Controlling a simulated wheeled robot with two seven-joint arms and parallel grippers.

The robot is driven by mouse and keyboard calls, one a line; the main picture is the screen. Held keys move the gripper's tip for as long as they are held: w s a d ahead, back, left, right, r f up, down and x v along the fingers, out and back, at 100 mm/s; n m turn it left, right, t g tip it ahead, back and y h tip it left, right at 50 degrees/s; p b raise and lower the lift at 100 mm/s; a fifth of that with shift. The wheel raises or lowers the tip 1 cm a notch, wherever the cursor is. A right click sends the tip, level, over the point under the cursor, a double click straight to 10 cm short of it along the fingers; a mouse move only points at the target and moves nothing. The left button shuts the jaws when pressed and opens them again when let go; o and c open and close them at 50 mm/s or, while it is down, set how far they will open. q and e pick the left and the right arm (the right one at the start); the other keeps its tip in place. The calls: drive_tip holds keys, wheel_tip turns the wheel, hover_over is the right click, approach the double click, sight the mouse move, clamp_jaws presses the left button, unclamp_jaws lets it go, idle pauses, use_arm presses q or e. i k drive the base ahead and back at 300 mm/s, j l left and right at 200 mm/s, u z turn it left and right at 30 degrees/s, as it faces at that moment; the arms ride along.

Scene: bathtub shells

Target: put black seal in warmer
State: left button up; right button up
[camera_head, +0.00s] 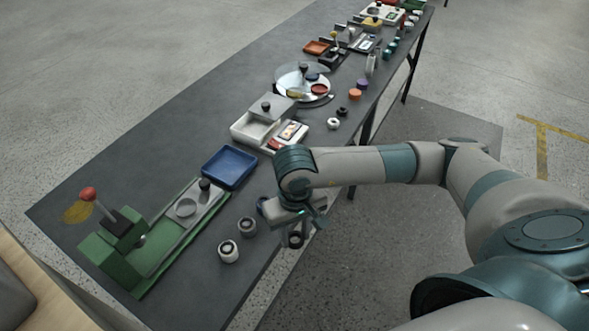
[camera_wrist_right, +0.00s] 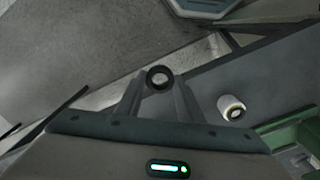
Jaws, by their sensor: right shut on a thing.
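My right gripper (camera_head: 297,228) is shut on a small black ring, the black seal (camera_head: 296,240), which it holds out past the table's right edge. In the right wrist view the black seal (camera_wrist_right: 159,78) sits between the fingertips of the gripper (camera_wrist_right: 160,84), its round opening facing the camera. A white-grey box (camera_head: 240,132) with a knobbed lid (camera_head: 272,107), which may be the warmer, stands on the table beyond the gripper; I cannot tell for sure. My left gripper is not in view.
A blue tray (camera_head: 229,167) and a green press (camera_head: 120,250) with a red-knobbed lever are nearby. Round plates (camera_head: 303,83) and several small parts lie farther along the table (camera_head: 165,130).

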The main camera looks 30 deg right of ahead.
sight(256, 131)
drive_tip(key=i+l, duration=0.1)
drive_tip(key=l, duration=0.4)
drive_tip(key=i+l, duration=0.15)
drive_tip(key=l, duration=0.35)
drive_tip(key=i+l, duration=0.1)
drive_tip(key=l, duration=0.4)
drive_tip(key=i+l, duration=0.1)
drive_tip(key=l, duration=0.4)
drive_tip(key=i+l, duration=0.1)
drive_tip(key=l, duration=0.4)
drive_tip(key=i+l, duration=0.15)
drive_tip(key=l, duration=0.35)
drive_tip(key=i+l, duration=0.1)
drive_tip(key=l, duration=0.4)
drive_tip(key=u, duration=1.55)
drive_tip(key=i, duration=0.5)
